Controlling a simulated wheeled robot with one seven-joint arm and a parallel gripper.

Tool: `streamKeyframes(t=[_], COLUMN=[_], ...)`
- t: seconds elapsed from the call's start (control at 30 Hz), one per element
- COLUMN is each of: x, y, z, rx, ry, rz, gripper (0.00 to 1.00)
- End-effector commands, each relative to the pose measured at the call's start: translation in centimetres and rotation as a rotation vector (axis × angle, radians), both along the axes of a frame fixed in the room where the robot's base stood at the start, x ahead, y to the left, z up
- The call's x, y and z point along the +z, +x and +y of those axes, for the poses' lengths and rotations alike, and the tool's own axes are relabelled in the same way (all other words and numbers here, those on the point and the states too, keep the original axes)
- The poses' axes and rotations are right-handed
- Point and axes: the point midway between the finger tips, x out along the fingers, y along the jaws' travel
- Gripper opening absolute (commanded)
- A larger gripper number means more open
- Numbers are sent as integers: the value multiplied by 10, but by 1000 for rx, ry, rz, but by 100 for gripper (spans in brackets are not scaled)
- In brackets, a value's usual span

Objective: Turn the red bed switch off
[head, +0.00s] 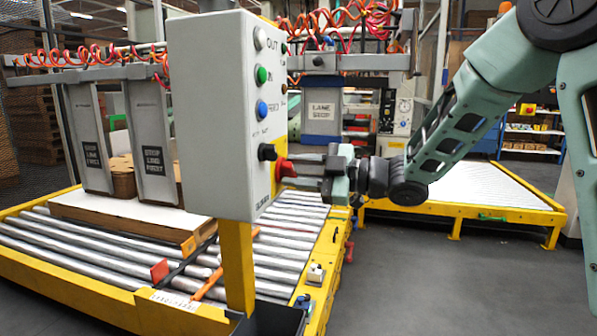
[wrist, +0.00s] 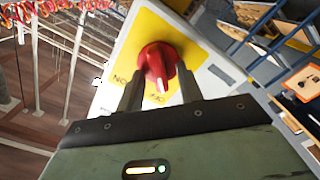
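The red bed switch is a rotary knob (wrist: 158,62) on a yellow plate. Its white mark points down in the wrist view, towards partly hidden lettering. In the head view the red knob (head: 285,168) sticks out from the right-hand face of a grey control box (head: 212,120). My gripper (head: 297,171) is level with the knob, reaching in from the right. In the wrist view its two fingers (wrist: 160,82) stand apart, one on each side of the knob. The gripper looks open, and I cannot tell whether either finger touches the knob.
A black knob (head: 267,152) and blue, green and white buttons sit on the same box. A yellow post (head: 238,265) holds the box up beside a roller conveyor (head: 60,245). Grey floor (head: 420,290) is clear at the lower right.

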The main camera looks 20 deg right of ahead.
Motion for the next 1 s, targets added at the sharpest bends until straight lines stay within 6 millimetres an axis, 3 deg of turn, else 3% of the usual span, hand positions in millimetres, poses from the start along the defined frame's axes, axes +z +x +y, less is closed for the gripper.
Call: streamKeyframes(t=[0.27,0.8,1.0], x=[1,1,1], y=[-5,-74,-94], z=[-9,-104,-130], rx=[-3,-6,-4], ry=[0,1,1], rz=[0,1,0], gripper=[36,36,36])
